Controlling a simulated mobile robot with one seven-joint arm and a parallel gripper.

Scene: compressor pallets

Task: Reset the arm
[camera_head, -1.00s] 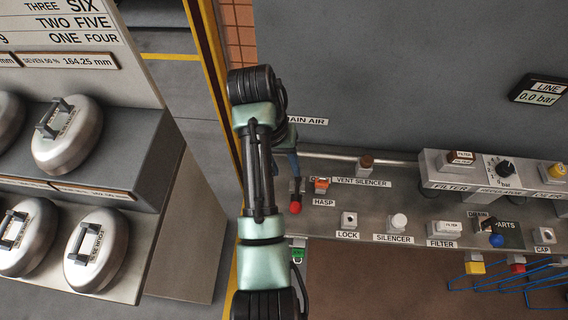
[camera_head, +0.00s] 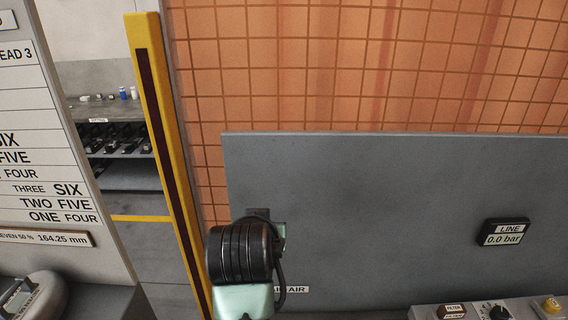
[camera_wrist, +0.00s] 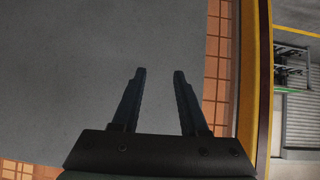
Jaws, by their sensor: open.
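My gripper (camera_wrist: 158,75) shows in the wrist view with its two dark fingers apart and nothing between them. It is in front of a plain grey panel (camera_wrist: 70,60). In the head view only a black joint and pale green links of my arm show at the bottom, in front of the grey panel (camera_head: 380,215); the gripper itself is hidden there.
A yellow post (camera_head: 160,130) stands left of the panel, with an orange tiled wall (camera_head: 400,60) behind. A gauge reading LINE 0.0 bar (camera_head: 505,233) is on the panel. A filter block (camera_head: 452,310) shows at the bottom right. Shelves (camera_head: 120,140) stand beyond the post.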

